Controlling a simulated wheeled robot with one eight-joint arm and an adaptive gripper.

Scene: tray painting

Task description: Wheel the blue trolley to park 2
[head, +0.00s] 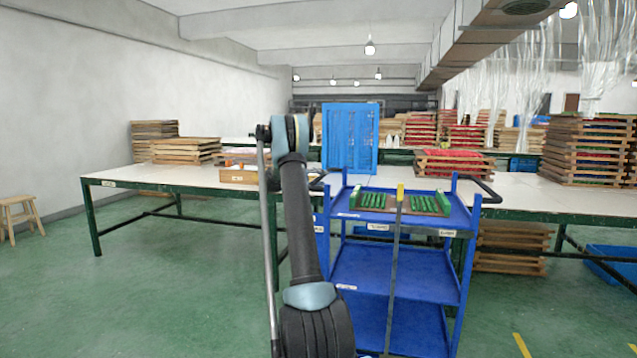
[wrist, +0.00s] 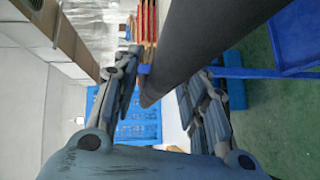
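The blue trolley (head: 395,270) stands right of centre in the head view, in front of the long table. It has several shelves and a dark curved handle on each side; the right handle (head: 487,190) is clear, and the left handle (head: 318,184) is partly behind my arm. My gripper (wrist: 166,78) is hidden behind my arm in the head view. In the wrist view its fingers are spread apart, with a thick dark bar, seemingly the trolley's handle, crossing the space between them. White shows between bar and right finger; contact is unclear. I cannot identify park 2.
A brown board with green strips (head: 390,201) lies on the trolley's top. A thin yellow-topped post (head: 395,270) shows before it. The green-legged table (head: 130,178) runs behind. A blue panel (head: 349,138) stands on it. Yellow floor marks (head: 521,345) lie right. The left floor is open; a stool (head: 18,210) stands there.

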